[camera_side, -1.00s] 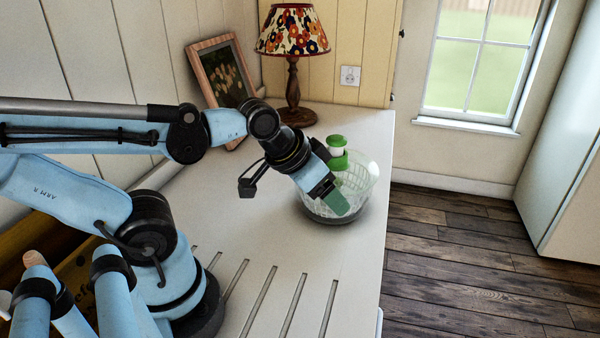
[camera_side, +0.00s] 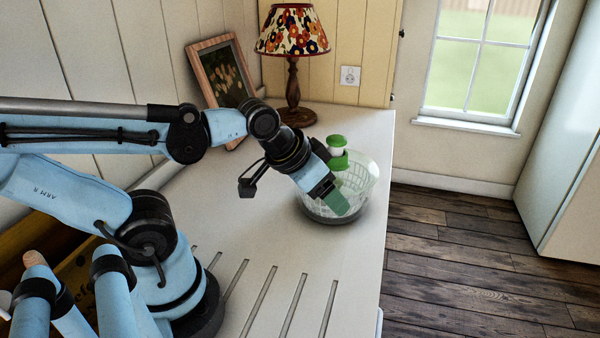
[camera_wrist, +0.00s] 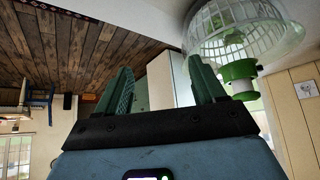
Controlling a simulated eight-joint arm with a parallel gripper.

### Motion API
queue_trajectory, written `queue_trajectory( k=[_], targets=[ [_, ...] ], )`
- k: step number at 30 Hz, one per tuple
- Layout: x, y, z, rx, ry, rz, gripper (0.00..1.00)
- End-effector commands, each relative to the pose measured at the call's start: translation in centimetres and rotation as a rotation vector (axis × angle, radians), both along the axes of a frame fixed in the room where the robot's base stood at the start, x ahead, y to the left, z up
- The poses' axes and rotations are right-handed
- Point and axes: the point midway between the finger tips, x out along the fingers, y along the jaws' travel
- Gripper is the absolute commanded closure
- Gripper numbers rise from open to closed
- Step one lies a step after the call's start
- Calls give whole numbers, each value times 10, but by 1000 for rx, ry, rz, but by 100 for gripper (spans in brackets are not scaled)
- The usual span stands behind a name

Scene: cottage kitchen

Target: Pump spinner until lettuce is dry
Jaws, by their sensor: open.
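The salad spinner (camera_side: 362,190) is a clear bowl with a white basket inside and a dark base. It stands upright on the white counter near its right edge. Its green and white pump knob (camera_side: 337,146) sticks up at the top. My gripper (camera_side: 338,204) is in front of the bowl in the side view, its green fingers overlapping the bowl's lower part. In the wrist view my gripper (camera_wrist: 160,88) has its fingers apart with nothing between them. The spinner (camera_wrist: 235,32) is upside down at the upper right there, its knob (camera_wrist: 240,78) beside the right finger.
A lamp with a floral shade (camera_side: 292,30) and a framed picture (camera_side: 222,75) stand at the back of the counter (camera_side: 240,215). Drain grooves run across its front. The counter's right edge drops to the wooden floor (camera_side: 470,240). The counter left of the spinner is clear.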

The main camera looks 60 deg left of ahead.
Motion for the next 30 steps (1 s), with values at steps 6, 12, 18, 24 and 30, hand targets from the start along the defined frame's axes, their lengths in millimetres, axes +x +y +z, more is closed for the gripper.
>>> queue_trajectory(
  k=[6,12,18,24,30],
  targets=[
    [0,0,0,0,0,0,31],
    [1,0,1,2,2,-1,45],
    [13,7,23,42,44,-39,75],
    [41,25,68,124,145,-136,100],
    [67,46,109,193,254,-256,100]
  ],
)
